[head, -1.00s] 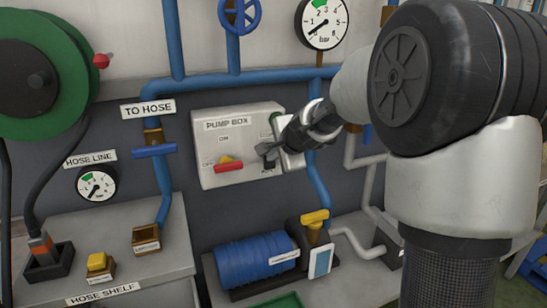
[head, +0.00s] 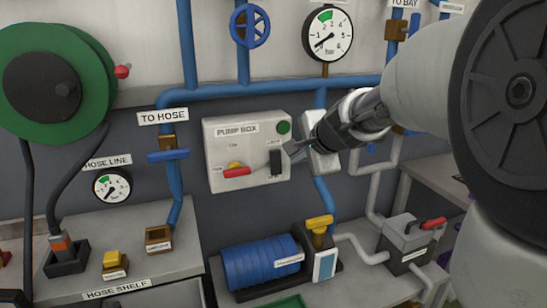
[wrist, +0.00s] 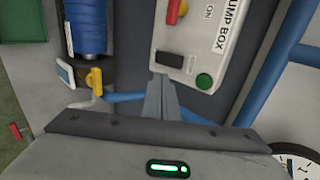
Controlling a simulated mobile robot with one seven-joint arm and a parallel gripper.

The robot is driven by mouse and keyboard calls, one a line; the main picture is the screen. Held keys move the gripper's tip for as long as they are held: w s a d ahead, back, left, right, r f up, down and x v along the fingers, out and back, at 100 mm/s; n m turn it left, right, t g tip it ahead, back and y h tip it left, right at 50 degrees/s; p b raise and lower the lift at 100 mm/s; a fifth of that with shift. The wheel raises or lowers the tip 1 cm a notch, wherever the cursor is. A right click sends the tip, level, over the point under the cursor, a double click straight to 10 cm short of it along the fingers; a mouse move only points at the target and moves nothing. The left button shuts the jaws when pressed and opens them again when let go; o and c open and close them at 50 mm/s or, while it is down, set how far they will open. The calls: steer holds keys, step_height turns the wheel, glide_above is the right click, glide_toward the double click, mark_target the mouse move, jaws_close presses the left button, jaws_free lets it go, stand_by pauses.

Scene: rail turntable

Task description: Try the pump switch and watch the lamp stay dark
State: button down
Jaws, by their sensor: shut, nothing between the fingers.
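The grey pump box (head: 212,140) hangs on the wall in mid-picture. On its front are a red lever (head: 237,172) over a yellow base, a black upright switch (head: 275,162) and a round green lamp (head: 284,128), which looks dark, not glowing. My gripper (head: 290,150) is shut and empty, its tips just right of the black switch; whether they touch the box is unclear. In the wrist view my fingers (wrist: 161,80) point at the box edge beside the black switch (wrist: 170,60), with the green lamp (wrist: 204,81) to their right.
A blue pump (head: 260,262) with a yellow-handled valve (head: 319,222) stands below the box. Blue pipes (head: 320,195) run above and behind my gripper. A pressure gauge (head: 327,34) hangs above. The hose shelf (head: 130,278) and green reel (head: 95,60) are at left.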

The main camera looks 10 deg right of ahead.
steer(key=shift+a+p, duration=0.1)
steer(key=shift+p, duration=1)
steer(key=shift+s+d+f+p, duration=0.15)
steer(key=shift+d+f+p, duration=0.3)
steer(key=shift+f+p, duration=0.3)
steer(key=shift+r, duration=0.15)
steer(key=b, duration=0.2)
glide_toward(278, 168)
step_height(278, 168, down, 3)
steer(key=w, duration=0.3)
steer(key=shift+a+p, duration=0.25)
steer(key=shift+p, duration=0.1)
steer(key=shift+x, duration=0.85)
